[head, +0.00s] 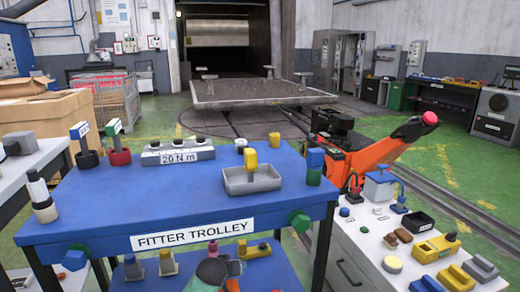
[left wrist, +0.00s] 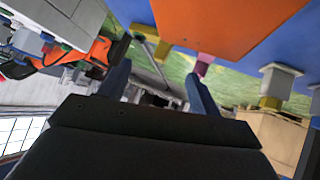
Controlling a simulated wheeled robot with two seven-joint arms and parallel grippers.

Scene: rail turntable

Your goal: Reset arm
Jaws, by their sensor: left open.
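My left gripper (left wrist: 160,90) shows in the left wrist view with its two blue-grey fingers spread apart and nothing between them. That view is tilted, with an orange surface (left wrist: 225,22) and parts of blue furniture close above the fingers. I cannot make out the left gripper clearly in the head view. My right gripper is not in view. The blue fitter trolley (head: 95,205) stands in front of me in the head view. A grey tray (head: 238,183) with a yellow-topped piece (head: 250,160) is on its top.
An orange machine (head: 370,160) with a red-knobbed arm (head: 425,121) stands behind the trolley. A white cabinet (head: 355,262) with small parts is at right. Cardboard boxes (head: 55,115) and a mesh cage (head: 108,98) are at left. Green floor is open at far right.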

